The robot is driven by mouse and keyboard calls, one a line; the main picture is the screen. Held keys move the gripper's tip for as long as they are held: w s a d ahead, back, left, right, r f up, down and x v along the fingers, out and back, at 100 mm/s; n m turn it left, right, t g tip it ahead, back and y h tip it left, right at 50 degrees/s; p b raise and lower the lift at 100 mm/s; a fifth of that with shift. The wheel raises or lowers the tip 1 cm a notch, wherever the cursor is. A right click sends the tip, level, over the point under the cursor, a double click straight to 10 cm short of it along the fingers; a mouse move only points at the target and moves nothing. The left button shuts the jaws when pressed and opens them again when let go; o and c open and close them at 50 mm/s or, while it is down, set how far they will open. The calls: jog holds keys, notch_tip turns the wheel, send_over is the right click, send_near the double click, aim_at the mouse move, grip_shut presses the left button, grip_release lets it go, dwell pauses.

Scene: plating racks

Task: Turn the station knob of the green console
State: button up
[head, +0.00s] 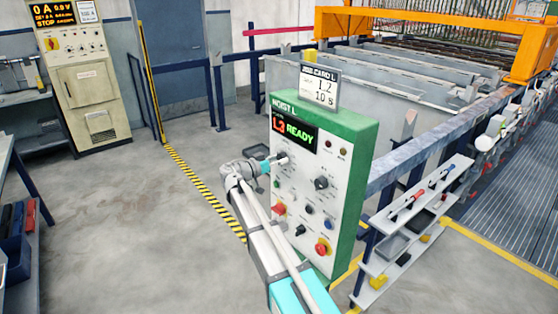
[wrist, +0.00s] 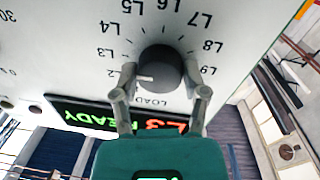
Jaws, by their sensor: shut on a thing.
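The green console (head: 357,165) has a white front panel headed HOIST L. Its display (head: 294,134) reads L3 READY. In the wrist view, upside down, the dark station knob (wrist: 160,68) sits inside a ring of labels running from LOAD up to L9. Its white mark points left, towards the L2 and L3 side; the exact position is unclear beside the finger. My gripper (wrist: 165,83) is shut on the knob, one finger on each side. In the head view my gripper (head: 281,160) is at the panel just below the display and hides most of the knob.
A job card (head: 319,87) on top of the console reads L2, 10 s. Another dark knob (head: 321,183) and red buttons (head: 322,248) are close by on the panel. A shelf rack (head: 385,262) stands right of the console. The floor to the left is clear.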

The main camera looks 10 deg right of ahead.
jog(key=shift+n, duration=0.3)
jog(key=shift+n+t+b, duration=0.3)
jog(key=shift+n+t, duration=0.1)
jog(key=shift+n, duration=4.1)
jog(key=shift+n+t+b, duration=0.3)
jog(key=shift+n+t, duration=0.1)
jog(key=shift+n, duration=4.1)
jog(key=o, duration=1.1)
jog(key=shift+o, duration=0.2)
jog(key=shift+s, duration=0.1)
jog(key=shift+m, duration=0.3)
